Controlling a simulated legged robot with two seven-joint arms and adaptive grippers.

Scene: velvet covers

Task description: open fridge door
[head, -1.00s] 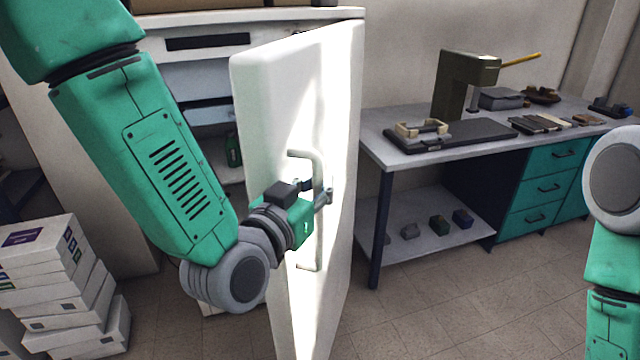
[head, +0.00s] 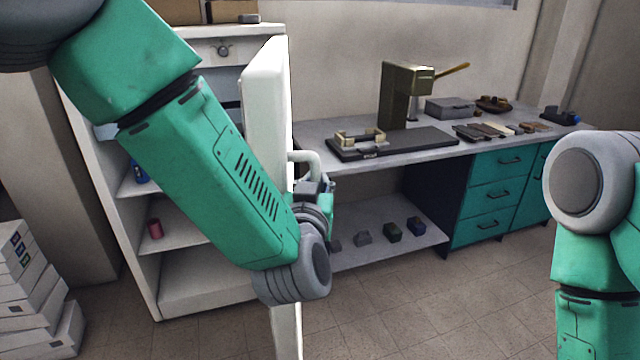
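The white fridge door (head: 264,110) stands swung out from the fridge body (head: 205,285) and shows almost edge-on. The fridge's inside shelves are exposed to the left of the door, partly behind my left arm. The door's handle (head: 306,157) sticks out from its right face. My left gripper (head: 328,188) is at the handle and appears shut on it; its fingers are small and partly hidden by its wrist. My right arm shows at the right edge, but its gripper is out of view.
A workbench (head: 310,133) with a drill press (head: 405,95) stands behind the door to the right. Stacked white boxes (head: 30,290) are at the lower left. A red can (head: 155,229) stands on a fridge shelf. Floor at the lower middle right is clear.

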